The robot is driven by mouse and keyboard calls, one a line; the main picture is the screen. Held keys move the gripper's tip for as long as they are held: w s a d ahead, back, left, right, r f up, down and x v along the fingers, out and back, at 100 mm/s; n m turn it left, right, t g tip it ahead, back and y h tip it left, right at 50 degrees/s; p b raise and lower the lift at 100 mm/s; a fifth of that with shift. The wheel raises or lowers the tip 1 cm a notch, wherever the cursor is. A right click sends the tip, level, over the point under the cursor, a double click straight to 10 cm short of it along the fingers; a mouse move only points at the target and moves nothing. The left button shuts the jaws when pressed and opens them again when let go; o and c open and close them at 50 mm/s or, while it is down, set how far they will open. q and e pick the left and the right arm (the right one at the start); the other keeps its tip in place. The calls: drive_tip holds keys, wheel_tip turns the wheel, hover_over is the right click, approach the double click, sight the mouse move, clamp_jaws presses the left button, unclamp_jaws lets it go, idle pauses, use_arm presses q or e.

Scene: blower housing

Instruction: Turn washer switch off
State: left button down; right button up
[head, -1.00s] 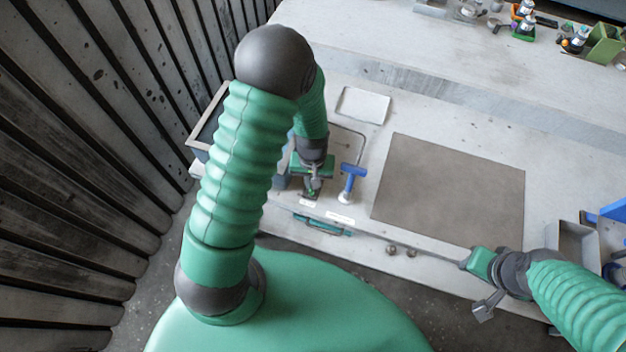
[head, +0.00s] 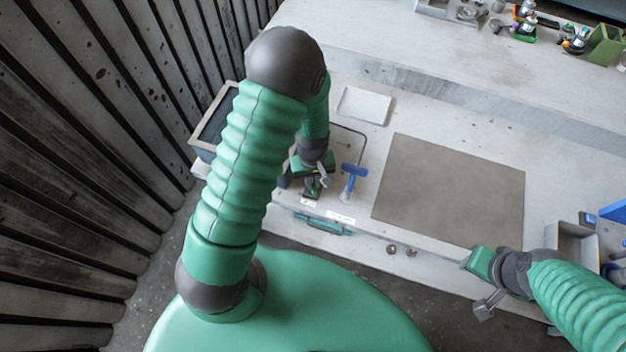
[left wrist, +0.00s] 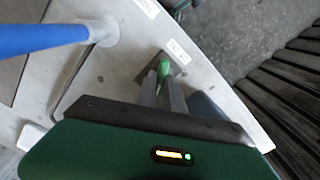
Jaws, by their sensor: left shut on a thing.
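The washer switch is a small green lever (left wrist: 163,70) on a dark square plate, seen between my fingertips in the left wrist view. In the head view its plate (head: 311,193) shows near the bench's front edge, partly covered by my gripper. My left gripper (head: 320,184) is over it, and its fingers (left wrist: 163,88) are shut on the lever. The lever's base is partly hidden by the fingers. My right gripper (head: 467,263) is empty-looking at the bench's front right edge, with its fingers too small to judge.
A blue T-handle (head: 353,172) stands close right of the left gripper; it also shows in the left wrist view (left wrist: 45,37). White labels (head: 340,216) lie along the front edge. A brown mat (head: 450,190) is clear. A teal handle (head: 322,224) is on the bench front.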

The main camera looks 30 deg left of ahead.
sight(313, 183)
use_arm(q)
drive_tip(key=c, duration=1.5)
unclamp_jaws()
drive_tip(key=shift+o, duration=0.2)
wheel_tip(313, 183, up, 17)
drive_tip(key=shift+w, duration=0.15)
drive_tip(key=shift+f, duration=0.1)
